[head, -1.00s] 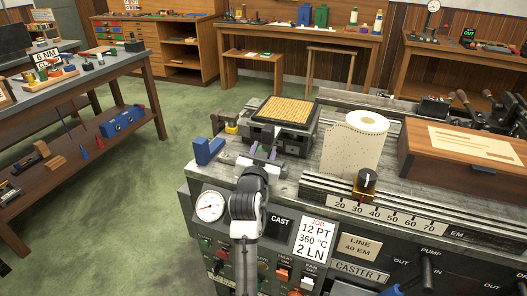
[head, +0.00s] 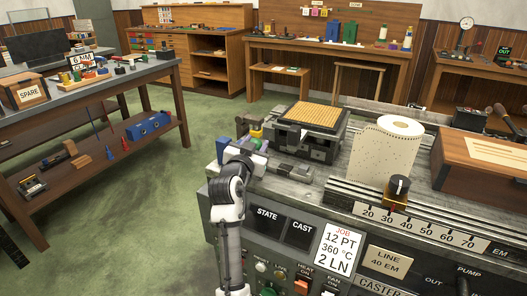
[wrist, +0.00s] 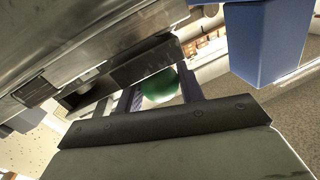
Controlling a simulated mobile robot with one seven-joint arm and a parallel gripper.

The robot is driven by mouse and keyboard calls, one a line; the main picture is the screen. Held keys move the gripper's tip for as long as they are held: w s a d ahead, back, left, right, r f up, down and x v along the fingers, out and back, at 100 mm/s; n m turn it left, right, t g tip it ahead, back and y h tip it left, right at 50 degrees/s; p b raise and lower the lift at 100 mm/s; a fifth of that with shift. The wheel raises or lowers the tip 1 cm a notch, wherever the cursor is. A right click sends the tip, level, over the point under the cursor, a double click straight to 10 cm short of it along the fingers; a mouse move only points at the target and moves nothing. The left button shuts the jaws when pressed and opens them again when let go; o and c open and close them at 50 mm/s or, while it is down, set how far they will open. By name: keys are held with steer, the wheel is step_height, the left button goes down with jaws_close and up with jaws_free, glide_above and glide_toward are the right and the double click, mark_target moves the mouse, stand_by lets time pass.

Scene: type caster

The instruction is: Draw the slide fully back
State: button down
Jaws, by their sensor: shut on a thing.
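My gripper (head: 258,146) is at the left end of the caster's top, just right of the blue block (head: 223,149). In the wrist view, my two dark fingers (wrist: 158,97) stand on either side of a round green knob (wrist: 160,86). The grip itself is partly hidden by my wrist in the head view. A grey metal bar (head: 292,171), which looks like the slide, lies right of my gripper, in front of the dark block bearing the gold grid (head: 316,115). I cannot tell how far the slide is drawn.
The blue block also shows close by in the wrist view (wrist: 262,40). A perforated paper roll (head: 384,150) and a black knob on a scale (head: 399,188) stand to the right. A wooden box (head: 455,160) is farther right. Green floor is open at left.

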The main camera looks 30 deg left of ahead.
steer(key=shift+a+r, duration=0.1)
steer(key=shift+a, duration=0.2)
steer(key=c, duration=0.9)
jaws_free()
steer(key=shift+a, duration=0.1)
steer(key=shift+s, duration=0.1)
steer(key=shift+s+d, duration=0.2)
steer(key=shift+s, duration=0.2)
steer(key=s+b, duration=0.1)
steer(key=s, duration=0.3)
steer(key=s+d, duration=0.1)
steer(key=s, duration=0.3)
steer(key=s+d+b, duration=0.1)
steer(key=s, duration=0.3)
steer(key=shift+s+b, duration=0.35)
